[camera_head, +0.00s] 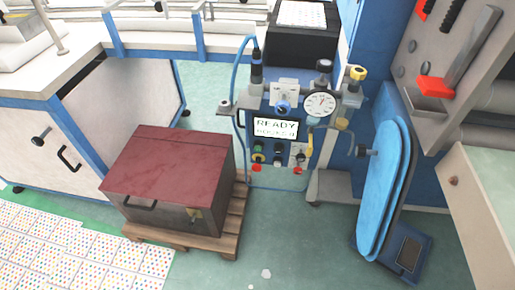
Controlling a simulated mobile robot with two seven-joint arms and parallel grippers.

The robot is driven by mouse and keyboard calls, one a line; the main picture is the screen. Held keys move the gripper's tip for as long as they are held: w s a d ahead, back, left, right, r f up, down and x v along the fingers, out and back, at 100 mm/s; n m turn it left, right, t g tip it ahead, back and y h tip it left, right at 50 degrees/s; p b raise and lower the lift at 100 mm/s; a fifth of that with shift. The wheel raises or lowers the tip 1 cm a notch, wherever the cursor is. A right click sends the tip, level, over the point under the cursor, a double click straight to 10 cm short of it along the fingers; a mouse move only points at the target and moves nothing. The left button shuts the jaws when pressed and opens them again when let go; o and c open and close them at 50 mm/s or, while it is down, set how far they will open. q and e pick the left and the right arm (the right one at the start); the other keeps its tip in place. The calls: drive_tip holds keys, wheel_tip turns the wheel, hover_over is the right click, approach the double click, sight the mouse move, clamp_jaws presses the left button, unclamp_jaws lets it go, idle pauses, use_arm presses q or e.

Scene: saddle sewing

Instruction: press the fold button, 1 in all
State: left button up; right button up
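A blue control panel (272,152) stands in the middle of the head view. Its small screen (276,128) reads READY on the upper line; the lower line is too small to read surely. Below the screen are several small buttons and knobs, among them a green one (259,147), a red one (257,168) at the lower left and another red one (298,171) at the lower right. I cannot tell which is the fold button, as no label is legible. Neither of my grippers is in view.
A round gauge (320,104) sits at the panel's upper right. A red-topped box (170,165) on a wooden pallet (232,225) stands left of the panel. A blue padded board (385,190) stands to the right. The green floor (300,235) in front is mostly clear.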

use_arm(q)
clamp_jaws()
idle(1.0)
